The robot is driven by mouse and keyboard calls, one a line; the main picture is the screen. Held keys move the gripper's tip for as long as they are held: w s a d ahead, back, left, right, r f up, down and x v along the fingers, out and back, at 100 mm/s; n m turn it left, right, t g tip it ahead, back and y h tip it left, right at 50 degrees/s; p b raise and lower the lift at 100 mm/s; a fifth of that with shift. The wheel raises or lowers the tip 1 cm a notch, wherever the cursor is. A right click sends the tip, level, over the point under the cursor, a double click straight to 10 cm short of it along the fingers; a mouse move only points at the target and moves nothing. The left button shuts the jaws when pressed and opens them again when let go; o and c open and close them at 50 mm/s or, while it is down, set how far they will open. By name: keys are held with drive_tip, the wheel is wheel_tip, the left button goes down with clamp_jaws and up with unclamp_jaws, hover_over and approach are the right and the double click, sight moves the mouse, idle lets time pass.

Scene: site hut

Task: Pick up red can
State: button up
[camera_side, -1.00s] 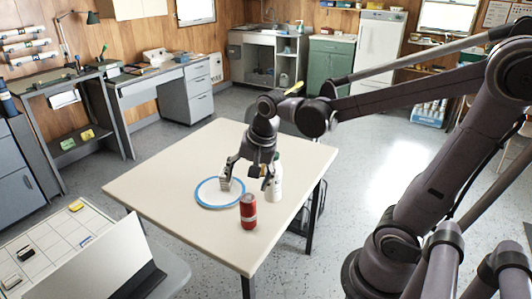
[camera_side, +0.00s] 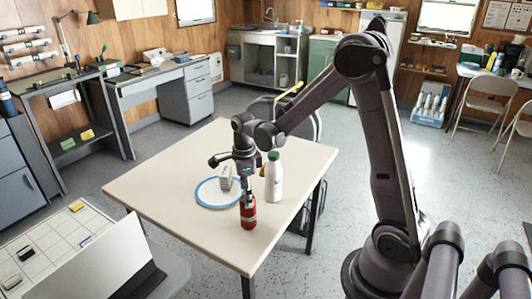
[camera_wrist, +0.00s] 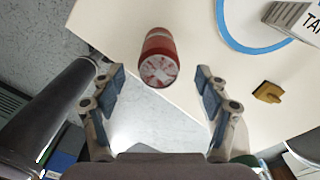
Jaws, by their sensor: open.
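The red can (camera_side: 248,213) stands upright near the front edge of the table. In the wrist view the can (camera_wrist: 160,48) shows its pale top, ahead of and between the two spread fingers. My gripper (camera_side: 245,182) is above the can in the side view, pointing down, with a finger overlapping the can's top. In the wrist view my gripper (camera_wrist: 160,80) is open and empty, with a gap on each side of the can. Whether either finger touches the can cannot be told.
A white bottle with a green cap (camera_side: 274,180) stands close behind and right of the can. A blue-rimmed plate (camera_side: 206,203) with a white box (camera_side: 225,178) lies to the left. A small brown-yellow object (camera_wrist: 267,92) is on the table (camera_side: 150,190). The table's left part is clear.

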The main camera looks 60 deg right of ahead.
sight(248, 210)
drive_tip(key=shift+s+f, duration=0.15)
drive_tip(key=shift+f, duration=3.6)
drive_tip(key=c, duration=0.9)
